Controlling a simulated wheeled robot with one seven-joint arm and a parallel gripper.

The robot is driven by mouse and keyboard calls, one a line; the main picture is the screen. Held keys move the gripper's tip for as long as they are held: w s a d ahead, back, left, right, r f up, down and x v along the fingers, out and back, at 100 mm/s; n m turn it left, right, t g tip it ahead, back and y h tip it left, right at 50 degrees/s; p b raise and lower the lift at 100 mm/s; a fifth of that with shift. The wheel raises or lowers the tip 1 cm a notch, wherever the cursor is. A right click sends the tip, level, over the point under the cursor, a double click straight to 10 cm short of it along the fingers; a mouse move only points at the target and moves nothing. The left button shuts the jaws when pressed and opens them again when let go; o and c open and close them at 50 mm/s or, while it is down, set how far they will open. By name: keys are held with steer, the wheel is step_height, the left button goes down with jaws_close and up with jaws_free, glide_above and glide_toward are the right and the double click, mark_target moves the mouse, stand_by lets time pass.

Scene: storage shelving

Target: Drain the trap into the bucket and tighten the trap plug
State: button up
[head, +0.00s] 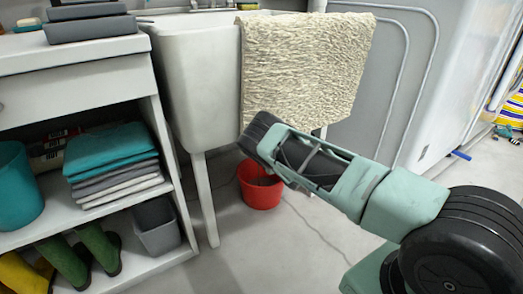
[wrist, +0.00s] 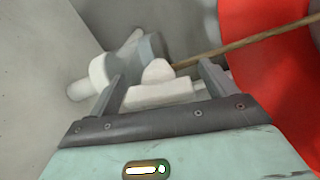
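The red bucket (head: 262,190) stands on the floor under the sink, partly behind my arm. It also fills the right side of the wrist view (wrist: 262,60). White trap parts show in the wrist view: a pipe with a thick collar (wrist: 98,72) and a rounded white piece, perhaps the plug (wrist: 158,71), above a pale block. My gripper (wrist: 162,78) has its fingers spread, with the rounded piece seen between them. I cannot tell whether they touch it. In the head view the trap is hidden behind my arm, the sink and the towel.
The white sink (head: 195,85) has a beige towel (head: 305,65) hanging over its right side, just above my gripper. A sink leg (head: 205,200) stands left of the bucket. Shelving (head: 100,210) is at left. A thin brown rod (wrist: 245,40) crosses the wrist view. Floor in front is clear.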

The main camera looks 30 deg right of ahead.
steer(key=shift+s, duration=0.1)
steer(key=shift+s+r+p, duration=0.1)
steer(key=shift+s+p, duration=0.3)
steer(key=s+p, duration=0.7)
steer(key=s, duration=0.9)
steer(key=shift+s+d, duration=0.25)
steer(key=shift+d, duration=0.05)
